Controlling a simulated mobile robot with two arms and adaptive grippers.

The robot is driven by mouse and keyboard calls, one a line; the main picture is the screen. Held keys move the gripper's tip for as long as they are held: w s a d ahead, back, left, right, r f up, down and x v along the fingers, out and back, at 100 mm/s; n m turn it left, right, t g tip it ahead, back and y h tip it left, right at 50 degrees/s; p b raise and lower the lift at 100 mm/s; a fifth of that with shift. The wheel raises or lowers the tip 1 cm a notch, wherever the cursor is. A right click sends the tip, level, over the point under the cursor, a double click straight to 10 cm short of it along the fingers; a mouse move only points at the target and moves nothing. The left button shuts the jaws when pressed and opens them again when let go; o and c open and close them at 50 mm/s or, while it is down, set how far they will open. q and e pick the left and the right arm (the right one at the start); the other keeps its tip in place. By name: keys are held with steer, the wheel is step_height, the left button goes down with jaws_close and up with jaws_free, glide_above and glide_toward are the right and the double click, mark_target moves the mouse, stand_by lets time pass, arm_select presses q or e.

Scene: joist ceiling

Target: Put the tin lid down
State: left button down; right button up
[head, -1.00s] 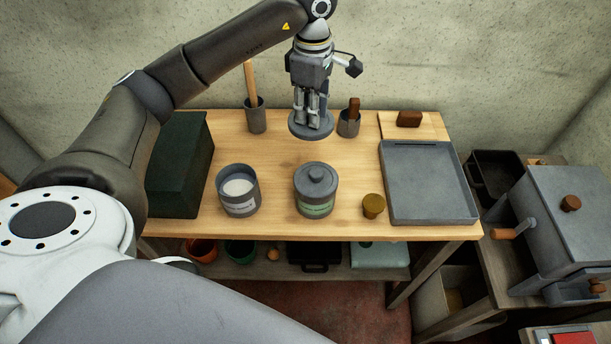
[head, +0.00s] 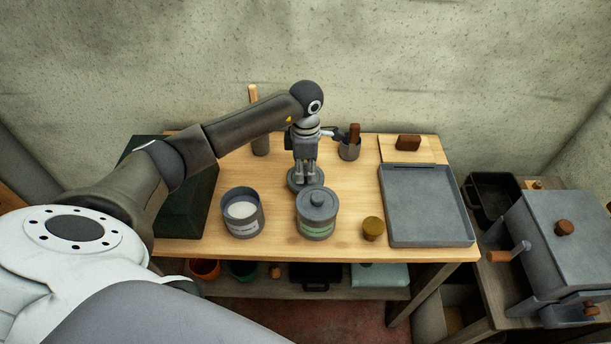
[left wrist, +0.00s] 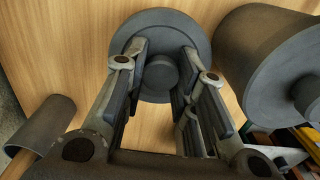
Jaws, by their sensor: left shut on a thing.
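The tin lid (left wrist: 165,26) is a grey disc with a round knob, seen large in the left wrist view. My left gripper (left wrist: 160,68) is shut on its knob. In the head view the lid (head: 293,184) is low over the worktable (head: 275,242), just behind the lidded tin (head: 317,225); I cannot tell whether it touches the wood. The lidded tin partly hides the lid's near right side. An open grey tin (head: 242,225) with white contents stands to the left. My right gripper is not in view.
A dark green box (head: 185,215) stands at the table's left. A grey tray (head: 428,210) lies at the right, a small brass-coloured pot (head: 373,229) beside it.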

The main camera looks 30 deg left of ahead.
mark_target(306, 180)
arm_select(q)
step_height(306, 180, down, 4)
steer(key=shift+r+p, duration=0.1)
steer(key=shift+p, duration=0.4)
steer(key=shift+f, duration=0.25)
steer(key=c, duration=1.2)
jaws_free()
steer(key=shift+r, duration=0.1)
step_height(306, 180, up, 11)
steer(key=b, duration=0.3)
steer(key=shift+b, duration=0.3)
steer(key=shift+r, duration=0.55)
